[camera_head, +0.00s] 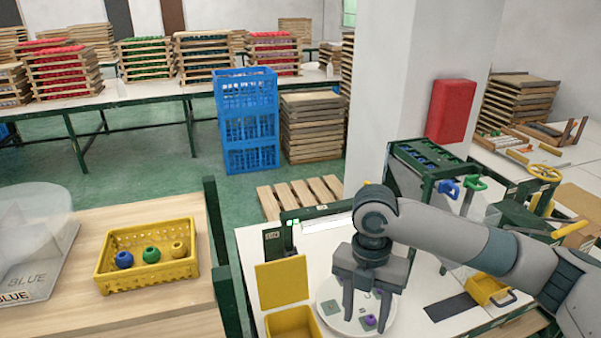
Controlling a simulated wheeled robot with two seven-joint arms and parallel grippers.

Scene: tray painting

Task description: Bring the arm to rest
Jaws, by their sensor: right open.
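My right arm comes in from the right, and my right gripper (367,312) points down over a round white plate (328,294) on the white table. Its two fingers are apart, with nothing held between them. A small purple piece (370,320) lies on the plate near the right finger. Whether the fingers touch the plate cannot be told. My left gripper is out of view.
A yellow basket (150,284) with blue, green and yellow-brown pieces stands on the wooden table at left. A yellow bin (292,324) is left of the plate. A small yellow box (487,289) and a green-framed machine (425,160) stand right and behind. A pillar rises behind.

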